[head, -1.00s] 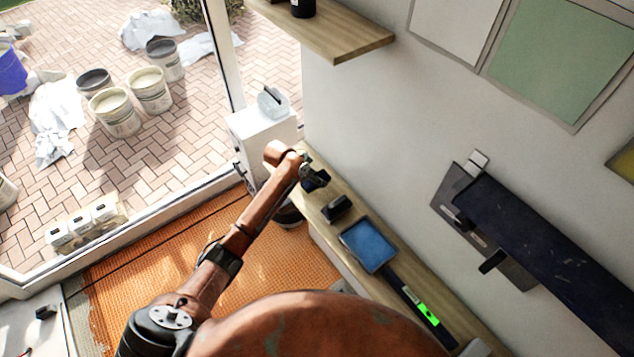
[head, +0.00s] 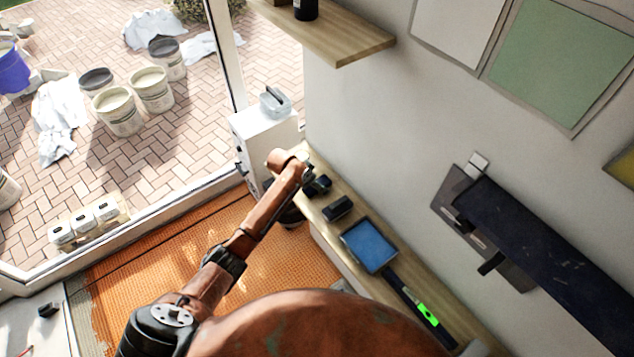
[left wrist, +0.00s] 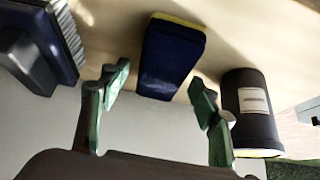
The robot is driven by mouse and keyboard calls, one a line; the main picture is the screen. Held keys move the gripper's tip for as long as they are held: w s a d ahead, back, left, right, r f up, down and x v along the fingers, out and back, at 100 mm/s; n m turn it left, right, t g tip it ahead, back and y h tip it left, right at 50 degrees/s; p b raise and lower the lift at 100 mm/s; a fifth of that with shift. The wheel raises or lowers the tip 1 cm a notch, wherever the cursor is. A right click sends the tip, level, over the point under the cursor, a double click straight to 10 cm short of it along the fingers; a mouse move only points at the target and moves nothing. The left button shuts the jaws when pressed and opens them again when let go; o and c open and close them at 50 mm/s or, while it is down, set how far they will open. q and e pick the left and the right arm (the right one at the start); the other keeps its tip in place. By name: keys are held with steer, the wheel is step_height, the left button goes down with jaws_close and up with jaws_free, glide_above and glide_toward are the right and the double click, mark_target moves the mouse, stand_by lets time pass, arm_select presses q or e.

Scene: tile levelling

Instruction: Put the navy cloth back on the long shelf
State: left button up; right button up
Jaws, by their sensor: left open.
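The long wooden shelf (head: 408,268) runs along the wall below my left arm. My left gripper (head: 304,174) is at its far end, small and partly hidden by the arm. In the left wrist view my left gripper (left wrist: 160,82) is open and empty. A navy block-like thing with a yellow edge (left wrist: 172,52) lies on the wood just ahead, between the fingertips in the picture; I cannot tell whether it is the navy cloth. A dark thing (head: 319,187) shows beside the gripper in the head view. My right gripper is out of view.
A navy bristled brush (left wrist: 45,45) and a labelled black cylinder (left wrist: 250,108) flank the navy thing. A dark block (head: 337,207), blue tray (head: 369,246) and green-marked tool (head: 428,309) lie along the shelf. A higher shelf (head: 345,45) and a dark wall-mounted beam (head: 545,265) stick out.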

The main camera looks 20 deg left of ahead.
arm_select(q)
steer(key=v, duration=1.2)
steer(key=shift+b, duration=0.35)
